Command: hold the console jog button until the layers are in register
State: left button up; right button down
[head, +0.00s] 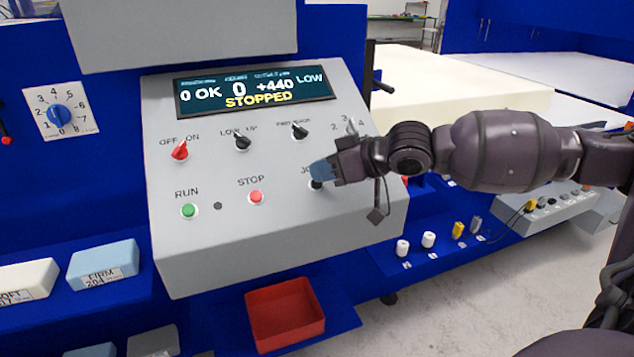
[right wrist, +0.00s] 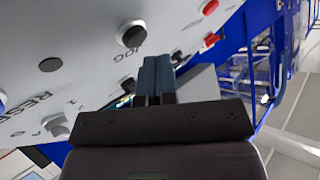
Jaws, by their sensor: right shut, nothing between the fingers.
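The grey console (head: 225,240) stands in the middle of the head view. Its display (head: 255,92) reads "0 OK", "0", "+440", "LOW" and "STOPPED" in yellow. The black jog button (head: 316,184) is partly hidden by my right gripper (head: 322,169), whose blue fingertips are shut and empty just over it. In the right wrist view the jog button (right wrist: 131,34) shows with its JOG label, slightly left of and beyond the shut fingertips (right wrist: 157,62). They look apart from it there, though the gap is hard to judge. My left gripper is out of view.
The green RUN button (head: 188,211) and red STOP button (head: 256,197) sit left of the jog button. Selector knobs (head: 242,142) line the panel above. A red tray (head: 285,315) lies below the console. A cream foam block (head: 460,80) is behind my right arm.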

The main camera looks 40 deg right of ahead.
dwell(1.2)
jog(key=shift+w+f, duration=0.2)
jog(key=shift+f, duration=0.15)
jog(key=shift+w+f, duration=0.1)
jog(key=shift+f, duration=0.05)
dwell(0.5)
